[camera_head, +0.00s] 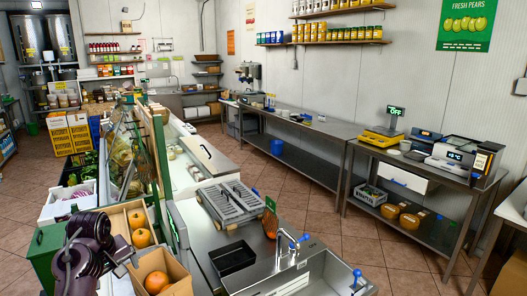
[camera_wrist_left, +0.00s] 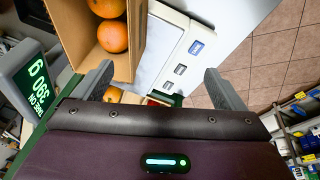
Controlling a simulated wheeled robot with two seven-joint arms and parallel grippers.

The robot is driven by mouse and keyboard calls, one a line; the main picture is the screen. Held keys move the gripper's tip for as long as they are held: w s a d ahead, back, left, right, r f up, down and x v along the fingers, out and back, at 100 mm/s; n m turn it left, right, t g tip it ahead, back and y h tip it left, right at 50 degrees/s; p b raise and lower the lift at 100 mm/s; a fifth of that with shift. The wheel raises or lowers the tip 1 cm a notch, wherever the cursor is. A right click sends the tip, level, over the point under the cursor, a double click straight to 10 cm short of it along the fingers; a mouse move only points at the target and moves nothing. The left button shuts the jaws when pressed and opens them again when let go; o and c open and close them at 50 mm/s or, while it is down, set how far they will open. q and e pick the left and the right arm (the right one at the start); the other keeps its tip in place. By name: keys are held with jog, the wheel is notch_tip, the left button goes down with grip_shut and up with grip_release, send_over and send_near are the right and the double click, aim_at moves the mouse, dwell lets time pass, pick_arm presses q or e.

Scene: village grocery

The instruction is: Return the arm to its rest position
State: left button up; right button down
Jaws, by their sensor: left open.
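My left arm (camera_head: 85,245), dark purple, comes in at the lower left of the head view, above the crates of round orange fruit. My left gripper (camera_wrist_left: 162,84) shows in the wrist view with its two grey fingers wide apart. Nothing is held between them. Below and beyond the fingers are a cardboard box (camera_wrist_left: 143,40) with orange fruit (camera_wrist_left: 113,36) and a white device with small buttons (camera_wrist_left: 175,50). In the head view the fingertips are hard to make out. My right gripper is not in view.
A wooden crate (camera_head: 123,219) and a cardboard box (camera_head: 176,273) of orange fruit sit close to my left arm. A steel sink counter (camera_head: 215,235) with a black tray (camera_head: 232,257) is to the right. Tiled floor (camera_head: 300,190) is open between counter and back tables.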

pick_arm(q)
jog(key=s+d+f+m, duration=0.4)
jog(key=s+d+f, duration=0.1)
jog(key=s, duration=0.2)
jog(key=s+d+f+m, duration=0.3)
jog(key=s+d+f, duration=0.15)
jog(key=s, duration=0.35)
jog(key=s+d+m+h, duration=0.1)
jog(key=s+d+m, duration=0.55)
jog(key=s, duration=0.65)
notch_tip(320, 180, down, 36)
jog(key=s+d+r+n+b, duration=0.1)
jog(key=s+d+b, duration=0.1)
jog(key=b, duration=0.4)
jog(key=s+a+f+g+b, duration=0.1)
jog(key=s+a+f+b, duration=0.1)
jog(key=s+f, duration=0.7)
jog(key=s+a+f+g+b, duration=0.1)
jog(key=s+f+b, duration=0.1)
jog(key=s+f, duration=0.8)
notch_tip(320, 180, down, 4)
jog(key=shift+a+f, duration=0.1)
jog(key=shift+a, duration=0.25)
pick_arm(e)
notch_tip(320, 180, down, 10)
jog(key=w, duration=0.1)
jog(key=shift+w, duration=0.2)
